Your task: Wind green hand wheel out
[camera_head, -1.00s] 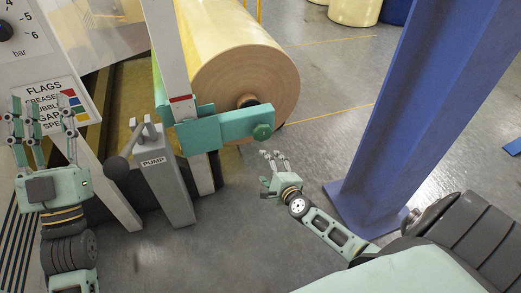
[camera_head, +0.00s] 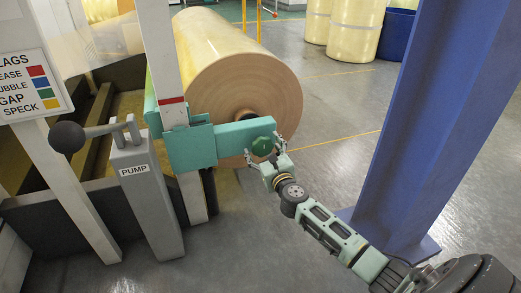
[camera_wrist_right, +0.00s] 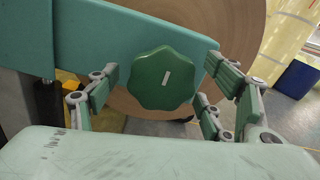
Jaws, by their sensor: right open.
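The green hand wheel (camera_head: 262,146) is a dark green lobed knob on the end of the teal bracket (camera_head: 215,142) in the head view. In the right wrist view the hand wheel (camera_wrist_right: 164,78) faces me with a pale mark on its front. My right gripper (camera_head: 264,158) is at the wheel, its fingers spread around it. In the right wrist view my right gripper (camera_wrist_right: 160,95) is open, with fingers on both sides of the wheel; contact cannot be made out. My left gripper is not in view.
A large yellow roll (camera_head: 225,70) sits behind the bracket. A grey pump post (camera_head: 145,185) with a ball-ended lever stands at left. A blue column (camera_head: 425,120) rises right of my right arm. Grey floor (camera_head: 330,110) is clear between roll and column.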

